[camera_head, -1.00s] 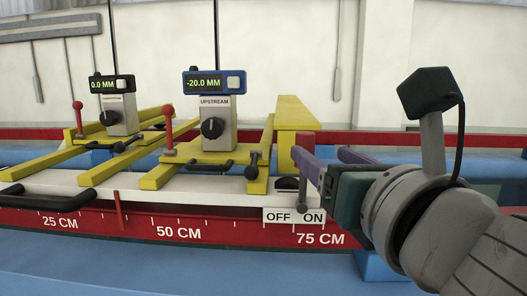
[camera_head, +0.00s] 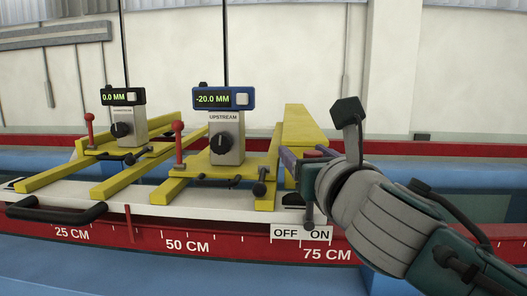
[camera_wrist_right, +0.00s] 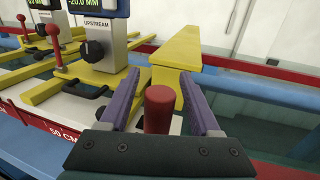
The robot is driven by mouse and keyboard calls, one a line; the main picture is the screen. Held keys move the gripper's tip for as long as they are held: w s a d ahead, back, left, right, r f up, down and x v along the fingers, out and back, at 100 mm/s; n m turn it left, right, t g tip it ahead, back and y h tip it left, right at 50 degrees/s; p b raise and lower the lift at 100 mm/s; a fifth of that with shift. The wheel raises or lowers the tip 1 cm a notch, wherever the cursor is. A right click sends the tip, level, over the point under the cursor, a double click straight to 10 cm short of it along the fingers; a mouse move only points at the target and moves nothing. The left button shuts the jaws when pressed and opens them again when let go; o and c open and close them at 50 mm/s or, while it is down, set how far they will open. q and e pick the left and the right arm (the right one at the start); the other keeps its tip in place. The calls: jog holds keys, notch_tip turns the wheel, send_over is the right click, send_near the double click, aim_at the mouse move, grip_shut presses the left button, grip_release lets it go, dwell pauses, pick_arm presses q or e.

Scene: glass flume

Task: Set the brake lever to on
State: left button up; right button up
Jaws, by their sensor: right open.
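The OFF/ON label (camera_head: 301,233) is on the front edge of the white carriage. A small grey stalk with a rounded end (camera_head: 309,224) stands close to ON. What it joins above is hidden by my gripper. My right gripper (camera_head: 300,158) is open, with purple fingers, above the label at the carriage's right end. In the wrist view a red upright cylinder (camera_wrist_right: 159,109) stands between the spread fingers (camera_wrist_right: 160,85), with a gap on both sides. I take it to be the brake lever's grip; its lower part is hidden. My left gripper is not in view.
The upstream gauge post (camera_head: 226,138), reading -20.0 MM, and a downstream post (camera_head: 129,124), reading 0.0 MM, stand on yellow frames left of my gripper. A red-knobbed lever (camera_head: 179,140) and a black handle (camera_head: 56,213) are farther left. A yellow block (camera_head: 306,128) is just behind.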

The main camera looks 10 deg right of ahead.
grip_shut()
dwell(0.5)
dwell(0.9)
